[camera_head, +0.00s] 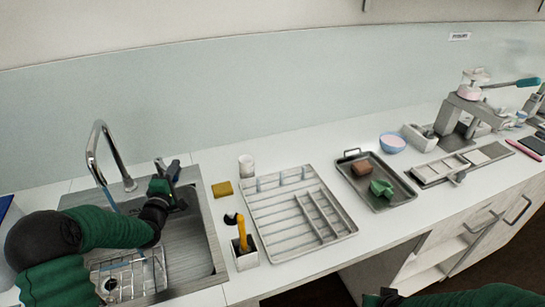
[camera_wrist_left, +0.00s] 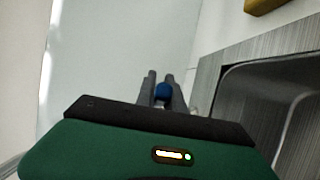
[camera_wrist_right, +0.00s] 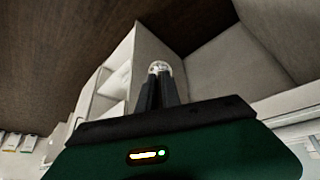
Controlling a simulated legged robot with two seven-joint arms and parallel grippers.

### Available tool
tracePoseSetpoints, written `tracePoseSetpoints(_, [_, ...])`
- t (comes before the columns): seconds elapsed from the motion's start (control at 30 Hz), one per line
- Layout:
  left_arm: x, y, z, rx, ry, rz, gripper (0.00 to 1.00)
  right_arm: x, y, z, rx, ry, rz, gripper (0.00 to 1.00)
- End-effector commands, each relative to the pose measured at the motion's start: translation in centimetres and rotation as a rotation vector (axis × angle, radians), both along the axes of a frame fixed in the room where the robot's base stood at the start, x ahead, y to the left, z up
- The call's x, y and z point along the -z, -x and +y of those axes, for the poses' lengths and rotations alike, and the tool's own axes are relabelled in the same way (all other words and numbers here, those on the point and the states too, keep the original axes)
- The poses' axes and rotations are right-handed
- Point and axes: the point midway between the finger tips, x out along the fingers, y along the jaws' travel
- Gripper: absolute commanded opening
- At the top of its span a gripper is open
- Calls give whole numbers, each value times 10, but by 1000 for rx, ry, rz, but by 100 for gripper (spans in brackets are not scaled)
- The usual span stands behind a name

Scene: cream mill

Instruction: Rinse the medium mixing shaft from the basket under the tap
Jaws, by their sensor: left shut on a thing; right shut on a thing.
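The chrome tap (camera_head: 97,155) arches over the sink (camera_head: 190,240) at the left of the head view. A bluish streak below its spout looks like running water. My left gripper (camera_head: 168,171) is at the sink's back edge, right of the tap. In the left wrist view it (camera_wrist_left: 161,82) is shut on a small blue part (camera_wrist_left: 162,92), perhaps the tap's handle. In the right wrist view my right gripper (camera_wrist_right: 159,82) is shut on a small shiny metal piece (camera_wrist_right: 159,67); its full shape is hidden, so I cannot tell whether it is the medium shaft.
A wire basket (camera_head: 125,277) sits in the sink. Right of the sink are a yellow sponge (camera_head: 222,189), a holder (camera_head: 246,260) with a yellow-handled tool, a white cup (camera_head: 246,165) and a drying rack (camera_head: 290,222). A metal tray (camera_head: 402,194) holds brown and green things.

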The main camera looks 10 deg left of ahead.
Motion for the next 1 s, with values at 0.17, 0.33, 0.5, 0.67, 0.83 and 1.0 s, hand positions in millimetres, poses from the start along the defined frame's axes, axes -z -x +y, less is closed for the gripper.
tracePoseSetpoints(0.17, [7,10,2,103,7,18,0,-9,0,0,0,0,-1,0])
tracePoseSetpoints(0.33, [8,14,5,167,8,19,0,-15,0,0,0,0,-1,0])
tracePoseSetpoints(0.5, [9,16,6,198,7,19,0,-17,0,0,0,1,-1,0])
tracePoseSetpoints(0.67, [10,17,6,204,6,19,0,-17,0,1,0,1,-1,0])
tracePoseSetpoints(0.83, [10,17,7,203,5,19,0,-17,0,1,0,1,-1,0])
tracePoseSetpoints(1.0, [9,17,7,202,5,17,28,-17,0,1,0,1,-1,0])
